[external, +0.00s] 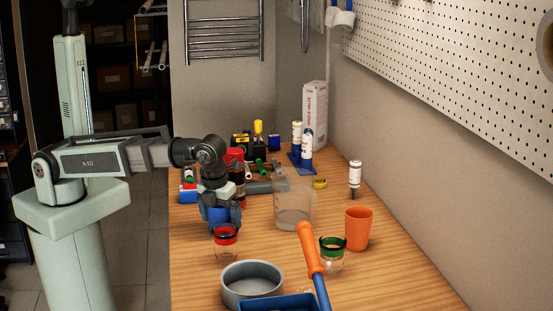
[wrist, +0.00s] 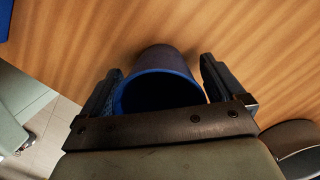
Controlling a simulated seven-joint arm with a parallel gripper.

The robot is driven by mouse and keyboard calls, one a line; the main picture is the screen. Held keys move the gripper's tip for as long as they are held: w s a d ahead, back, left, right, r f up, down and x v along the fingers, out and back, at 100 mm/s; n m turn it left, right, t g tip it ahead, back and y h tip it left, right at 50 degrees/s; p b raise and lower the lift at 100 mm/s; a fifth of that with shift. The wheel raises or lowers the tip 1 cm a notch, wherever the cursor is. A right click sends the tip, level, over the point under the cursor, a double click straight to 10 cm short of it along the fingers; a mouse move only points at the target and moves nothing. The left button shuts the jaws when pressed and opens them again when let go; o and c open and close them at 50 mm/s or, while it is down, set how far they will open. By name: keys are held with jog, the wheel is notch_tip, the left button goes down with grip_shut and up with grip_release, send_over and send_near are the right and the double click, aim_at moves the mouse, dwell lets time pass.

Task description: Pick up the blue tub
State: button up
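The blue tub (wrist: 160,62) stands on the wooden workbench with its round open rim toward the camera in the wrist view. In the external view the blue tub (external: 219,217) shows below my gripper (external: 222,212), partly hidden by the fingers. My gripper (wrist: 161,70) is open, with one finger on each side of the tub. The left finger is close to the tub's wall; whether it touches is unclear. A gap shows between the right finger and the tub. The lower part of the rim is hidden by the gripper's crossbar.
A red-lidded jar (external: 225,243) stands just in front of the tub. A clear beaker (external: 294,207), an orange cup (external: 358,228), a green-lidded jar (external: 332,257) and a grey bowl (external: 252,284) stand nearby. Bottles and tools crowd the bench behind.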

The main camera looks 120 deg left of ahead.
jog(key=c, duration=0.9)
